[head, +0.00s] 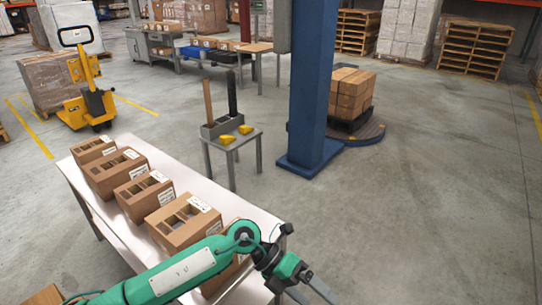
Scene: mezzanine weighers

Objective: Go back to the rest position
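My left arm, green with dark joints, comes in from the lower left and reaches across the near end of a white table (246,211). My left gripper (318,297) is at the bottom edge, just right of the table, over the floor. Its two grey fingers are apart with nothing seen between them, and their tips run close to the bottom of the picture. My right gripper is not in view.
Several open cardboard boxes stand in a row on the table; the nearest large one (176,232) is behind my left arm. One more is partly hidden under the arm. A small stand (222,145), a blue column (311,90) and a yellow stacker (88,100) stand beyond. The right floor is clear.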

